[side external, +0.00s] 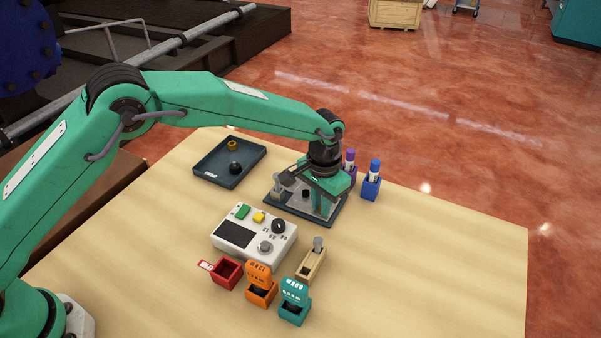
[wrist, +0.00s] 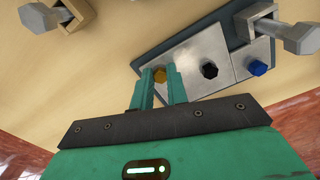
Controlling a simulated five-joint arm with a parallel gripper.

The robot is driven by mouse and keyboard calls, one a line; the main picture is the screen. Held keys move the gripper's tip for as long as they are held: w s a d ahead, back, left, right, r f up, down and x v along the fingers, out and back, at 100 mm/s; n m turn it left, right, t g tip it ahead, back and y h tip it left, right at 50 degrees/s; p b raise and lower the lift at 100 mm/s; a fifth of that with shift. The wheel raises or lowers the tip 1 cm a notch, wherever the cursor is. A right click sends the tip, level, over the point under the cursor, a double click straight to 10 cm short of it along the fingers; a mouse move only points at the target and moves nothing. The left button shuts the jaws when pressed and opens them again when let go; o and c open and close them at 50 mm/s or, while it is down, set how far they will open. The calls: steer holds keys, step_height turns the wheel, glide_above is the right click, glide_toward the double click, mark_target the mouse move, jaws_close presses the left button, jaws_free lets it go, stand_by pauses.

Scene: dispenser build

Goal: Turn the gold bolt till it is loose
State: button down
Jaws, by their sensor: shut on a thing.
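The gold bolt (wrist: 160,75) sits at one end of a grey metal plate in the wrist view. My gripper (wrist: 160,82) points at it, with one finger on each side, shut on its head. In the side external view my gripper (side external: 318,200) reaches down over the dark base (side external: 292,214) that bears the plate. The arm hides the gold bolt there. How far the bolt has turned cannot be told.
A grey lever-like part (wrist: 298,37) rises beside the plate. A white control box (side external: 254,235), red bin (side external: 227,272), orange bin (side external: 261,290), teal bin (side external: 294,303) and wooden holder (side external: 311,265) stand in front. A dark tray (side external: 210,168) lies behind left. The table's right side is clear.

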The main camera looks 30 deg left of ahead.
steer(key=shift+r+n, duration=0.1)
steer(key=shift+n, duration=1.5)
steer(key=c, duration=1.4)
jaws_free()
steer(key=shift+r, duration=3.9)
